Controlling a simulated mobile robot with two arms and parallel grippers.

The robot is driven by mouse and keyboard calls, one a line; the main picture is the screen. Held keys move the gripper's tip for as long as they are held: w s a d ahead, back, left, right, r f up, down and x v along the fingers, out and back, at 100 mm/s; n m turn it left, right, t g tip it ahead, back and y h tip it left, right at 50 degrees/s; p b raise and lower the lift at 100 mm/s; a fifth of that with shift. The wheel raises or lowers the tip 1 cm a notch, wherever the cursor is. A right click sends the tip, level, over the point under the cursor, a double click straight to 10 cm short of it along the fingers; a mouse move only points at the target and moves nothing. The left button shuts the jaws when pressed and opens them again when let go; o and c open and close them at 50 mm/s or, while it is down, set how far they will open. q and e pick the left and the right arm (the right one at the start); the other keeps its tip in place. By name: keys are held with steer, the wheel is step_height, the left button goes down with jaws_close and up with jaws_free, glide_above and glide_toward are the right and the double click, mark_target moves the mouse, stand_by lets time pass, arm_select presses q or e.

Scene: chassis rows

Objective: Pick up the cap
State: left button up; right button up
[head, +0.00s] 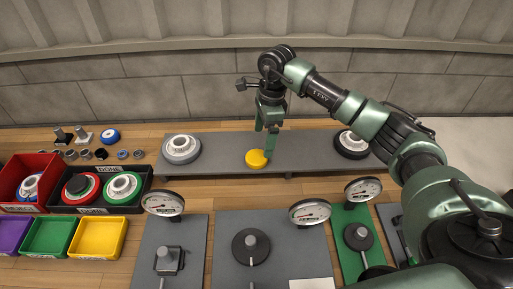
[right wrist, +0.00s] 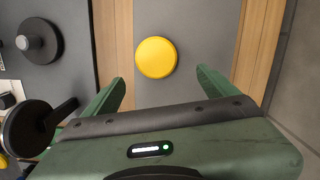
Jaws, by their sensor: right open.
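The cap, a round yellow disc (head: 256,159), lies on the long grey board (head: 220,149) between a grey wheel-like part and a black one. It also shows in the right wrist view (right wrist: 156,58), ahead of the fingertips and roughly midway between them. My right gripper (head: 268,143) hangs over the board beside the cap, pointing down. In the right wrist view its two green fingers (right wrist: 160,82) are spread apart with nothing between them. My left gripper is not in view.
A grey wheel-like part (head: 181,149) and a black-rimmed one (head: 351,145) stand on the board. Dial gauges (head: 310,211) and grey plates with round fixtures (head: 251,247) are in front. Red, black, purple, green and yellow bins (head: 97,238) stand at left. A block wall is behind.

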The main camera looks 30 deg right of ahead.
mark_target(257, 156)
steer(key=shift+s+a+f+p, duration=0.15)
steer(key=shift+a+f+p, duration=0.05)
steer(key=shift+f, duration=0.2)
steer(key=shift+s+a+f+p, duration=0.1)
steer(key=shift+a+f+p, duration=0.05)
steer(key=shift+f, duration=0.25)
steer(key=f, duration=0.1)
steer(key=a+f+p, duration=0.1)
steer(key=f, duration=0.1)
steer(key=f+p, duration=0.1)
steer(key=shift+w+a+f, duration=0.2)
steer(key=shift+w+f, duration=0.05)
steer(key=shift+w, duration=0.05)
steer(key=shift+f, duration=0.25)
steer(key=c, duration=1.4)
steer(key=shift+c, duration=0.2)
steer(key=shift+r, duration=0.15)
